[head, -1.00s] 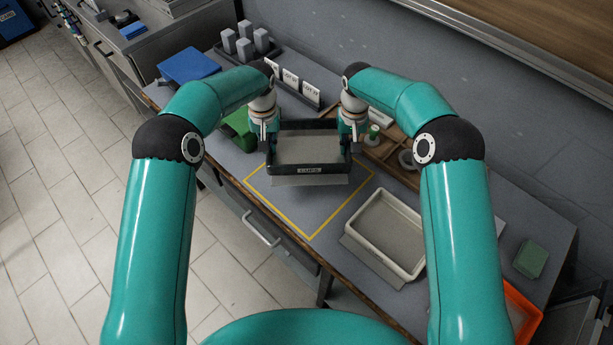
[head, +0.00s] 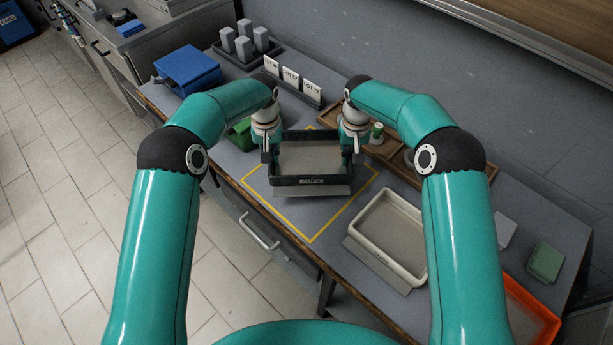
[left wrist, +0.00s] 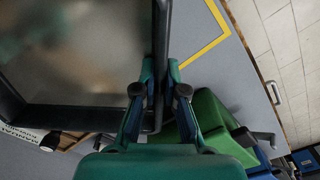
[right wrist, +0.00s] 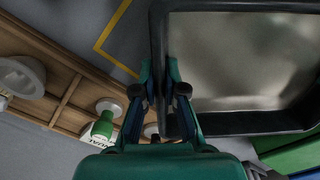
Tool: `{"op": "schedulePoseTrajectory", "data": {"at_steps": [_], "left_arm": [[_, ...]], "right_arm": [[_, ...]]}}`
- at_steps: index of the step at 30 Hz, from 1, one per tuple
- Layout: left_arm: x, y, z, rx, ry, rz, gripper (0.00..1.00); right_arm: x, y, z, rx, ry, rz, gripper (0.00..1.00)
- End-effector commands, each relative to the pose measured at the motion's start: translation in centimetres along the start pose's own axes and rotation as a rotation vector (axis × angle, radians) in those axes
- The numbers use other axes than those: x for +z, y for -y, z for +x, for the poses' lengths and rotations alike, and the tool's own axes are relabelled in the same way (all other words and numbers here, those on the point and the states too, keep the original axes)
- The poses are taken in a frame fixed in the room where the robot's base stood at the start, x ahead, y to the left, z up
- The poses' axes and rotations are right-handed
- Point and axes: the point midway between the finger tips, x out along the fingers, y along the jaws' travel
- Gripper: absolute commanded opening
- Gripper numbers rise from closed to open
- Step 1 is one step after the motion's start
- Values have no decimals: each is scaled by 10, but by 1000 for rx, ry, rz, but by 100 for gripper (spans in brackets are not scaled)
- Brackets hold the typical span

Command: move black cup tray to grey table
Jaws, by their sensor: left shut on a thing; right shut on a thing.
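The black cup tray (head: 311,181) is held between my two grippers over the yellow-marked area of the grey table (head: 345,225). It looks empty, with a label on its front wall. My left gripper (head: 268,153) is shut on the tray's left wall; the left wrist view shows its fingers (left wrist: 158,92) pinching the black rim (left wrist: 162,60). My right gripper (head: 354,150) is shut on the right wall; the right wrist view shows its fingers (right wrist: 164,92) on the rim (right wrist: 158,40). I cannot tell whether the tray touches the table.
A white tray (head: 362,250) stands right of the yellow outline (head: 312,240). A green box (head: 238,135) is close to my left gripper. A wooden divided tray (head: 400,160) lies by my right gripper. Label cards (head: 291,80) and a blue box (head: 187,70) are behind.

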Motion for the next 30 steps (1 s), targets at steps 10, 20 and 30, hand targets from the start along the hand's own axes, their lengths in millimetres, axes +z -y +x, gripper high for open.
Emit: {"op": "schedulePoseTrajectory", "data": {"at_steps": [10,20,30], "left_arm": [[0,1,14,0,-2,-1,0],[0,1,36,0,-2,-1,0],[0,1,53,0,-1,-2,13]], "right_arm": [[0,0,14,1,-1,0,0],[0,0,36,1,-1,-1,0],[0,0,54,1,0,-1,13]]}}
